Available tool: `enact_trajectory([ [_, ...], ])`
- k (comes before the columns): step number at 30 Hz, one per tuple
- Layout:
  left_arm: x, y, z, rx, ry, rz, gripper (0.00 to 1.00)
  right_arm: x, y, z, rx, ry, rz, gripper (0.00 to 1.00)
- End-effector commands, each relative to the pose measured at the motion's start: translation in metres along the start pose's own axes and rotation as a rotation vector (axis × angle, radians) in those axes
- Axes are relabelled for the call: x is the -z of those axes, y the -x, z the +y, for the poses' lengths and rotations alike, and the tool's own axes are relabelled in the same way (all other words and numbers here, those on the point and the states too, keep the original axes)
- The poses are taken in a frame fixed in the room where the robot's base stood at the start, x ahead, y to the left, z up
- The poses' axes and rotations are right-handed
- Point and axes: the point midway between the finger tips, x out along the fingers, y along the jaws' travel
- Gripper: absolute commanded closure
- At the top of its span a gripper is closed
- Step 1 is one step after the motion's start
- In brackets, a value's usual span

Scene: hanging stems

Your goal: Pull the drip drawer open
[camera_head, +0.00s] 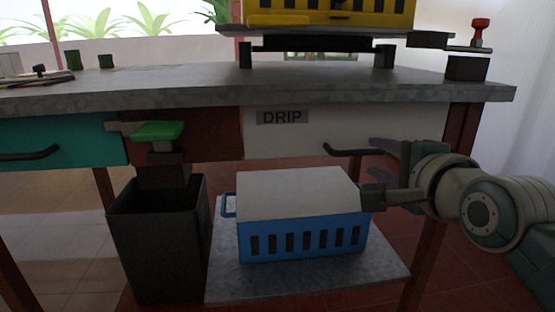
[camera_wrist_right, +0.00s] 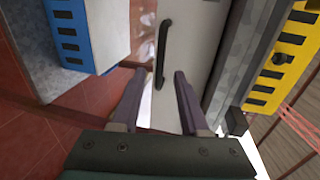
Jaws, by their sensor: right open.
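The drip drawer (camera_head: 290,137) has a pale grey front with a dark "DRIP" label (camera_head: 282,117), under the worktop. It looks closed. Its black bar handle (camera_head: 350,151) is at the right end of the front; the handle also shows upright in the right wrist view (camera_wrist_right: 163,50). My right gripper (camera_head: 377,150) is at the handle's right side in the head view. In the right wrist view its two purple fingers (camera_wrist_right: 160,74) are apart and empty. The handle lies ahead of the fingertips, roughly in line with the gap. I see no contact. My left gripper is not in view.
A blue crate (camera_head: 260,243) with a pale top stands on a low grey shelf (camera_head: 285,285) below the drawer. A dark bin (camera_head: 155,250) stands left of it, under a green-topped bracket (camera_head: 158,131). A teal drawer (camera_head: 60,138) is further left. A yellow crate (camera_head: 375,14) stands above the worktop (camera_head: 190,84).

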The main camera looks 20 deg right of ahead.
Motion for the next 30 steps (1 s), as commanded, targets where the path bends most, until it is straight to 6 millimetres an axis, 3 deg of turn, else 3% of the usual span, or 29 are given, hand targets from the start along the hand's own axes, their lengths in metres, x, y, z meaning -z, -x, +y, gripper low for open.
enact_trajectory([
  [3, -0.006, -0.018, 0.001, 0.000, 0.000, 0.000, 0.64, 0.000, -0.024, 0.005, 0.002, 0.001, -0.001, 0.56],
  [9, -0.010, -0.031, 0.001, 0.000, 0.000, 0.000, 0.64, 0.000, -0.050, 0.003, 0.001, 0.002, 0.000, 0.56],
  [21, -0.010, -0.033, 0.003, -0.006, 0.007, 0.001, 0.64, 0.000, -0.058, 0.001, -0.002, 0.001, 0.000, 0.56],
  [30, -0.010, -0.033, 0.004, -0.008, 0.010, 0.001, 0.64, 0.000, -0.058, 0.001, -0.002, 0.002, 0.000, 0.88],
])
